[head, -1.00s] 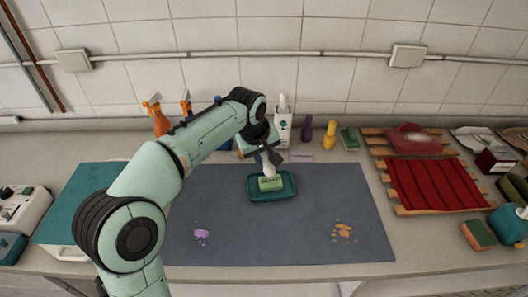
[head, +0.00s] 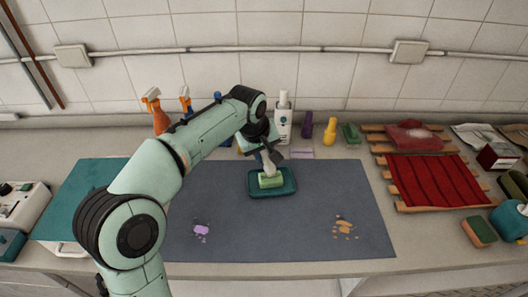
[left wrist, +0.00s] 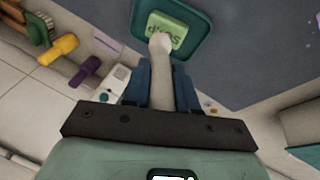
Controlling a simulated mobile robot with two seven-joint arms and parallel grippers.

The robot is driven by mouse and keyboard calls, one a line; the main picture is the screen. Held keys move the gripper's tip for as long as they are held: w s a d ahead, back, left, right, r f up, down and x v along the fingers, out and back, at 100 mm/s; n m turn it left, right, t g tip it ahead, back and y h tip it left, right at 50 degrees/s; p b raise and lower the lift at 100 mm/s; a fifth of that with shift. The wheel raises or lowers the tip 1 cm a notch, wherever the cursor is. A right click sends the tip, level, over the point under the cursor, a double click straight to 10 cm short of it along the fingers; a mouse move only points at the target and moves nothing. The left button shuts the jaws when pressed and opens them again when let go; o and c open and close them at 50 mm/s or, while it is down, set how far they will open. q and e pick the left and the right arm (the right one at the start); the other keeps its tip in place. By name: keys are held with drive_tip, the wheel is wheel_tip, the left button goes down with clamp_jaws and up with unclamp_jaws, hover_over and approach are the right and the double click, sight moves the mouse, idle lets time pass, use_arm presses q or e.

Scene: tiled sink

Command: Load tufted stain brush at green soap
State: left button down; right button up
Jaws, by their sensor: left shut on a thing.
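A green soap bar (head: 270,180) lies in a teal tray (head: 257,190) on the grey mat. The soap (left wrist: 164,32) and the tray (left wrist: 200,38) also show at the top of the left wrist view. My left gripper (head: 267,155) is above the back of the tray. In the left wrist view, my left gripper (left wrist: 161,85) is shut on the pale handle of the brush (left wrist: 161,62). The brush's far end is at the soap's edge and appears to touch it; its bristles are not clearly visible. My right gripper is not in view.
The grey mat (head: 300,225) has a purple stain (head: 201,230) and an orange stain (head: 343,228). Bottles stand behind it, among them a white one (head: 284,120) and a yellow one (head: 330,130). A red cloth (head: 435,182) lies on a wooden rack at right.

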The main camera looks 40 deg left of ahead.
use_arm(q)
drive_tip(key=shift+f+b, duration=0.35)
drive_tip(key=shift+f, duration=0.25)
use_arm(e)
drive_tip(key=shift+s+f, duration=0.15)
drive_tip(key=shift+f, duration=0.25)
use_arm(q)
drive_tip(key=shift+f, duration=0.1)
idle(0.7)
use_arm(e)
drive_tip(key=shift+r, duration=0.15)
use_arm(q)
drive_tip(key=shift+r+p, duration=1.55)
drive_tip(key=shift+r, duration=0.6)
drive_tip(key=shift+r+p, duration=1)
drive_tip(key=shift+r, duration=0.5)
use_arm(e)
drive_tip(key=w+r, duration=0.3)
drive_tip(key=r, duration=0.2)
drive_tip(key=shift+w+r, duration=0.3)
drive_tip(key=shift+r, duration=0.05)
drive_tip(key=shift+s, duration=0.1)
use_arm(q)
drive_tip(key=shift+f, duration=0.1)
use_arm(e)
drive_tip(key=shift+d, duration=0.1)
